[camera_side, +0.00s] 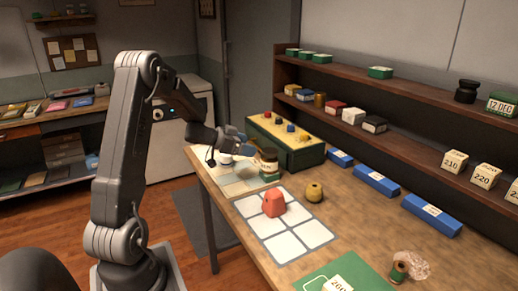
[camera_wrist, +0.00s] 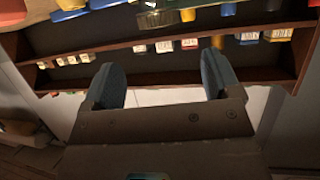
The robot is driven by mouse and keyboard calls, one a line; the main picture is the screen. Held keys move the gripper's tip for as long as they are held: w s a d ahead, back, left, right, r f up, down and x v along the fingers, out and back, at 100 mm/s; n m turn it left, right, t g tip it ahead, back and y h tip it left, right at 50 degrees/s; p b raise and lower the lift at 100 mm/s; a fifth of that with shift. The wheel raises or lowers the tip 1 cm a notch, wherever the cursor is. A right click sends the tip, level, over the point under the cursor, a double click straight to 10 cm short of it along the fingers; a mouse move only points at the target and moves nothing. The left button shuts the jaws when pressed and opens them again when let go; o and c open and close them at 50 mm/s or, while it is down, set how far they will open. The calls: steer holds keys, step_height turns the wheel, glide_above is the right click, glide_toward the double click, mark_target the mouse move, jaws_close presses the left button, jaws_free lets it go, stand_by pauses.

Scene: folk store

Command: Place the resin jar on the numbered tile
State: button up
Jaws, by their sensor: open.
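A small jar (camera_side: 268,158) with a dark lid and a pale label stands at the far left end of the table; it looks like the resin jar. My gripper (camera_side: 246,143) is just left of it in the side view, with its fingers pointing toward it; I cannot tell whether they touch. The wrist view shows my gripper (camera_wrist: 163,80) open, with nothing between its fingers. A block marked 200 (camera_side: 338,285) is at the front edge.
A green-sided box (camera_side: 286,147) with coloured knobs is behind the jar. Blue boxes (camera_side: 375,184) line the back, below shelves (camera_side: 400,141) of blocks.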

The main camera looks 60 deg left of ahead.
steer(key=s+d+r+n+g+y, duration=0.1)
steer(key=d+r+n+y, duration=0.2)
steer(key=d+r+y, duration=0.7)
steer(key=s+d+m+g+h, duration=0.1)
steer(key=s+d+g+h, duration=0.5)
steer(key=s+d, duration=1.3)
steer(key=d+r+h, duration=0.1)
steer(key=d+h, duration=0.1)
steer(key=d, duration=0.2)
steer(key=shift+s+d+g, duration=0.15)
steer(key=shift+s+g, duration=0.05)
steer(key=shift+g, duration=0.1)
